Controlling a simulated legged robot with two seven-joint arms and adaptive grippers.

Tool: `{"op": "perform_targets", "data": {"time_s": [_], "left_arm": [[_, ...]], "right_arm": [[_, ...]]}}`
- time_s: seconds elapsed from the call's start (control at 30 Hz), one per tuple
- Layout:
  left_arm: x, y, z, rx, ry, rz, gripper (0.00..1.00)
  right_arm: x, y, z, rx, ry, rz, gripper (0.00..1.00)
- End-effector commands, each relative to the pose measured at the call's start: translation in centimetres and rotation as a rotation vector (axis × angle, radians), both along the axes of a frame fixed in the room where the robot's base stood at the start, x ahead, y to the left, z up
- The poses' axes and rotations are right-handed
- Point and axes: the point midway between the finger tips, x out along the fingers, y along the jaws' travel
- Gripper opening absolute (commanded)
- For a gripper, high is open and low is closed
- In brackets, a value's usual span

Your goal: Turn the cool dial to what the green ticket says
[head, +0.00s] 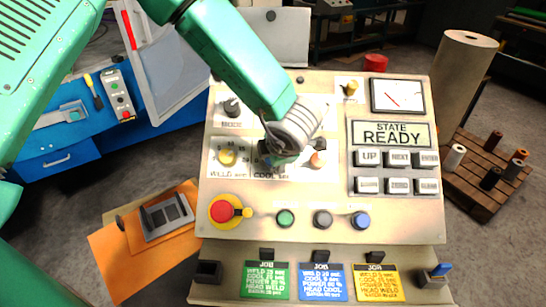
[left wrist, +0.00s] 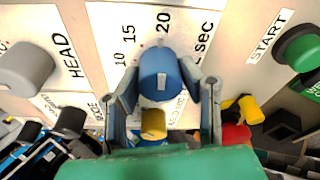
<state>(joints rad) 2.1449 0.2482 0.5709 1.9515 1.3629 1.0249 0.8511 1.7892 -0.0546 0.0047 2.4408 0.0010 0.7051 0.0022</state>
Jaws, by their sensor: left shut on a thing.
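The blue cool dial (left wrist: 160,75) sits between the two fingers of my left gripper (left wrist: 163,92) in the left wrist view, with the fingers closed on its sides. A white mark shows on the dial's face; the scale reads 10, 15 and 20 beyond the dial. Which number the dial points to is not clear. In the head view my left gripper (head: 278,155) covers most of the dial on the panel (head: 260,190). The green ticket (head: 266,280) lies at the lower left of the front ledge; its small print includes weld and cool lines, too small to read surely. My right gripper is not in view.
A red stop button (head: 222,211) and several buttons run below. Blue (head: 321,282) and yellow (head: 378,283) tickets lie beside the green one.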

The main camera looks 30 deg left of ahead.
Motion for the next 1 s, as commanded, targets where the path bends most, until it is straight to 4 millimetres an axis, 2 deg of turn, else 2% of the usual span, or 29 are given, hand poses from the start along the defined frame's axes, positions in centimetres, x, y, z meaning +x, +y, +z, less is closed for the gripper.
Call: {"op": "perform_targets", "data": {"time_s": [0.67, 0.7, 0.73, 1.0], "left_arm": [[0.37, -0.16, 0.25, 0.028, 0.003, -0.051, 0.05], [0.35, -0.16, 0.23, 0.028, 0.003, -0.051, 0.48], [0.32, -0.15, 0.22, 0.028, 0.004, -0.051, 0.54], [-0.03, -0.08, 0.15, 0.028, 0.008, -0.048, 0.54]], "right_arm": [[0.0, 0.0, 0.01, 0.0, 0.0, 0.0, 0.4], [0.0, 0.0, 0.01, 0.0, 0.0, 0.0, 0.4], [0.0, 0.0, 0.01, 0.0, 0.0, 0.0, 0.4], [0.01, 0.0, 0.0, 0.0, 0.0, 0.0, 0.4]]}}
